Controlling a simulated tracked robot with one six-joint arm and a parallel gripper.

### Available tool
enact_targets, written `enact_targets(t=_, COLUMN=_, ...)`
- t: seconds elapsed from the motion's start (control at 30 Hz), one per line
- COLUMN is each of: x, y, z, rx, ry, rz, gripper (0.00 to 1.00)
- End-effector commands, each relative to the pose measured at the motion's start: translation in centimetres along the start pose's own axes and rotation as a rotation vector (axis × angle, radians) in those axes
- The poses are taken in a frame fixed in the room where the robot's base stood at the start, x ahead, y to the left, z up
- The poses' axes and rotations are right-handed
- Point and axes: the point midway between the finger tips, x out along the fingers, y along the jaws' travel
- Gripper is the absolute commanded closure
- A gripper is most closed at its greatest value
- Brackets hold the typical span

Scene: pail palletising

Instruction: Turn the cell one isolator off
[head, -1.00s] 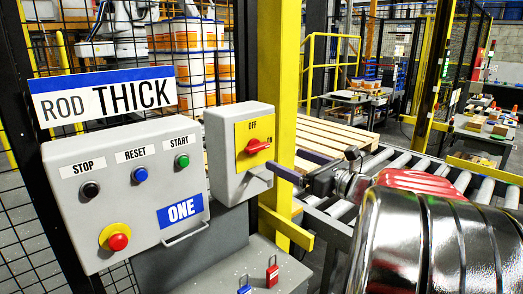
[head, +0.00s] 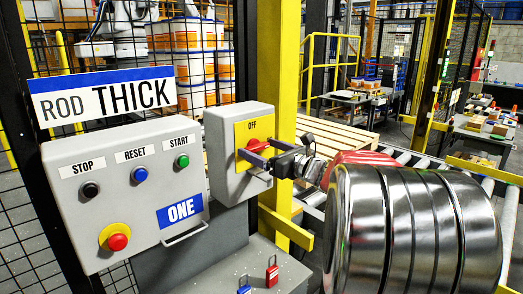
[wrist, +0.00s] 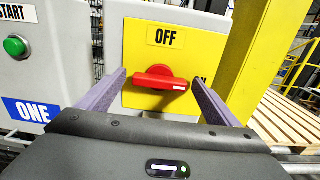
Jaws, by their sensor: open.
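The cell one isolator is a grey box (head: 226,130) with a yellow plate and a red rotary handle (wrist: 160,78). In the wrist view the handle lies about horizontal, its pale-marked end to the right, below the OFF label (wrist: 169,38). The ON label at the right is mostly hidden behind a finger. My gripper (wrist: 158,84) is open, with one finger on each side of the handle and a gap on both sides. In the head view my gripper (head: 257,152) is at the front of the yellow plate and partly covers the handle.
Left of the isolator is a grey control box with STOP, RESET and START buttons, a red emergency stop (head: 118,241) and a blue ONE label (head: 180,211). A yellow post (head: 283,100) stands close on the right. Red and blue padlocks (head: 272,272) sit below.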

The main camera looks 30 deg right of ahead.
Motion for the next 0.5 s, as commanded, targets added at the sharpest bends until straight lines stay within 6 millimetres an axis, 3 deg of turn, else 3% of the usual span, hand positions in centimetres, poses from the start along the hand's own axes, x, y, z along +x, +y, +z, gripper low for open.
enact_targets(t=0.17, x=-0.03, y=-0.02, z=0.02, rx=0.000, ry=0.000, rz=0.000, gripper=0.15)
enact_targets(t=0.5, x=-0.07, y=-0.04, z=0.03, rx=0.000, ry=-0.001, rz=-0.001, gripper=0.38)
